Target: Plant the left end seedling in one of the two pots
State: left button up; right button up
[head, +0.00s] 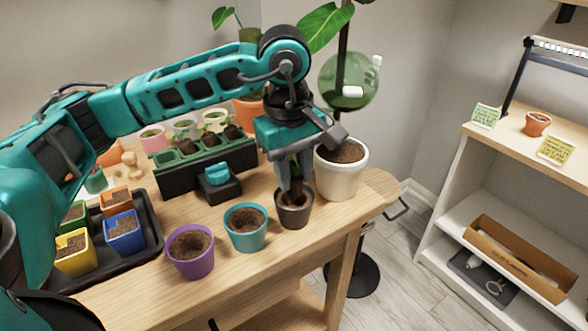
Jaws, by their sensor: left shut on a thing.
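My left gripper (293,188) points down over a small dark brown pot (294,218), with its fingertips at the pot's rim, close to the soil. It is shut on a seedling, which is mostly hidden by the fingers; I cannot tell whether its plug touches the soil. A teal pot (246,237) and a purple pot (191,262), both with soil, stand to the left of the brown pot. The green seedling tray (208,152) with several seedlings sits on a black stand behind. My right gripper is not in view.
A large white pot (341,180) with a tall plant stands close right of my gripper. A black tray (150,247) with several small coloured pots lies at the left. A small black stand with a teal block (217,175) sits before the seedlings. The table's front edge is near the pots.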

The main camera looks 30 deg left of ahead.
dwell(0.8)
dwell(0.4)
pick_arm(q)
jog(key=shift+f+b, duration=0.2)
jog(key=shift+b, duration=0.15)
jog(key=shift+f+b, duration=0.7)
jog(key=shift+f, duration=0.05)
jog(key=shift+f+b, duration=0.3)
jog(key=shift+f, duration=0.05)
jog(key=o, duration=1.1)
jog(key=shift+o, duration=0.2)
jog(key=o, duration=0.3)
